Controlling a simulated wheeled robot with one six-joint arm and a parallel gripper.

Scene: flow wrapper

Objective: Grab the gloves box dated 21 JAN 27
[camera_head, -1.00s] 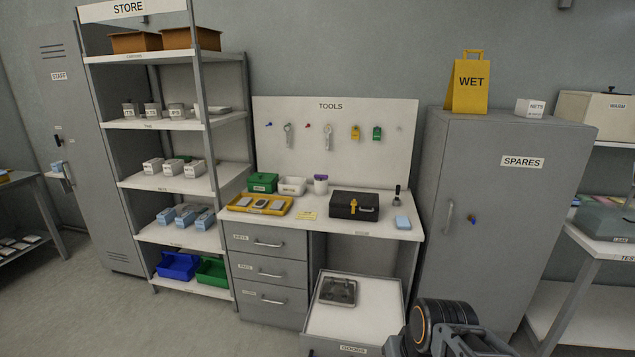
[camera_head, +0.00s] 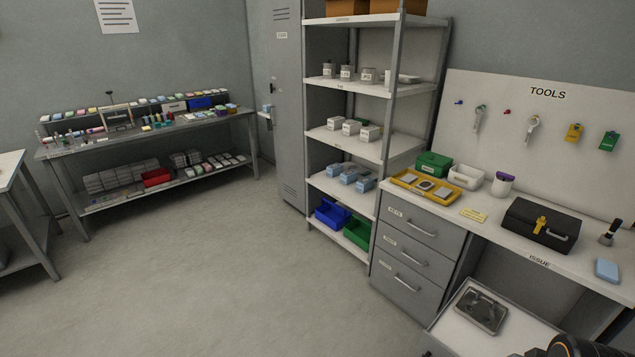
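Several small light-blue boxes (camera_head: 357,177) sit in a row on a lower shelf of the grey store rack (camera_head: 397,95). Several small white boxes (camera_head: 351,128) sit on the shelf above them. Any print on these boxes is too small to read, so I cannot tell which are gloves boxes or which bears 21 JAN 27. Only a dark part of my arm shows at the bottom right corner. My gripper is not in view.
A blue bin (camera_head: 332,214) and a green bin (camera_head: 358,233) stand at the rack's bottom. A stocked bench (camera_head: 160,130) stands at the back left. The floor (camera_head: 230,260) before the rack is clear.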

